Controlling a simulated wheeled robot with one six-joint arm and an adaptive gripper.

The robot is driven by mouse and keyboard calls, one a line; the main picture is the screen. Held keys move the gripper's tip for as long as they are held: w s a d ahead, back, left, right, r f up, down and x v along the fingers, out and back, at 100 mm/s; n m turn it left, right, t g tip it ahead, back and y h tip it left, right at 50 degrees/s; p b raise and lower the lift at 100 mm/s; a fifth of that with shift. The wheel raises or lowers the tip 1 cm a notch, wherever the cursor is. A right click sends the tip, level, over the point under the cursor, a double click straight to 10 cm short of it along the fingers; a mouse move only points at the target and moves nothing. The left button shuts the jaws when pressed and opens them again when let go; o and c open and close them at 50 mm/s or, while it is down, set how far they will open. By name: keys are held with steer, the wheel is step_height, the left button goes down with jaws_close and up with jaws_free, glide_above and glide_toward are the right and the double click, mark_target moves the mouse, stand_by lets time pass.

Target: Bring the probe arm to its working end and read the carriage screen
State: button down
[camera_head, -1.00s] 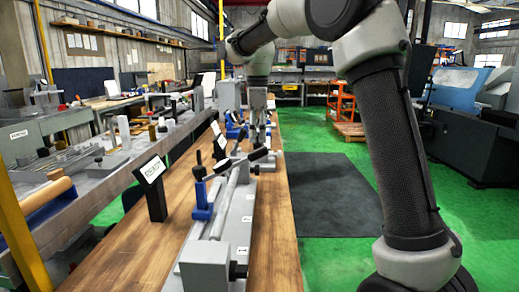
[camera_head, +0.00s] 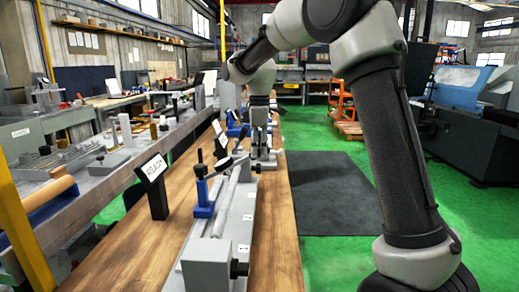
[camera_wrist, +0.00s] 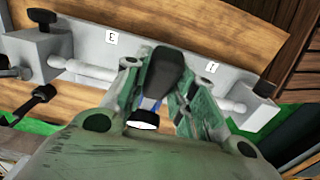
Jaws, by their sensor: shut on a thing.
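My gripper (camera_head: 264,163) is at the far end of the near grey grinder (camera_head: 232,215) on the wooden bench. In the wrist view, its fingers (camera_wrist: 160,90) close on both sides of a black, rounded handle, which looks like the probe arm (camera_wrist: 167,70). A blue part (camera_wrist: 150,104) shows between the fingers, with a white-faced black disc (camera_wrist: 142,119) beside it. The grinder bed (camera_wrist: 160,62) bears white labels 3 and 1. A blue carriage part (camera_head: 203,197) with black knobs stands at the grinder's left side. I cannot make out any screen reading.
A black stand with a white sign (camera_head: 154,168) stands left of the grinder. More blue and black devices sit farther along the bench (camera_head: 270,262). A workbench with loose tools (camera_head: 70,190) runs along the left. A dark mat (camera_head: 330,195) lies on the green floor right.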

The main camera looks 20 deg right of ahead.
steer(key=shift+s+d+f, duration=0.1)
steer(key=shift+d+f, duration=0.2)
steer(key=shift+f, duration=0.1)
step_height(320, 180, down, 10)
steer(key=d+t+y, duration=0.1)
steer(key=d+y, duration=0.1)
steer(key=y, duration=0.3)
steer(key=shift+s+d+t+y, duration=0.25)
steer(key=shift+s+t+y, duration=0.05)
steer(key=shift+s+t, duration=0.15)
steer(key=c, duration=1.3)
jaws_free()
steer(key=shift+o, duration=0.7)
steer(key=shift+r, duration=0.1)
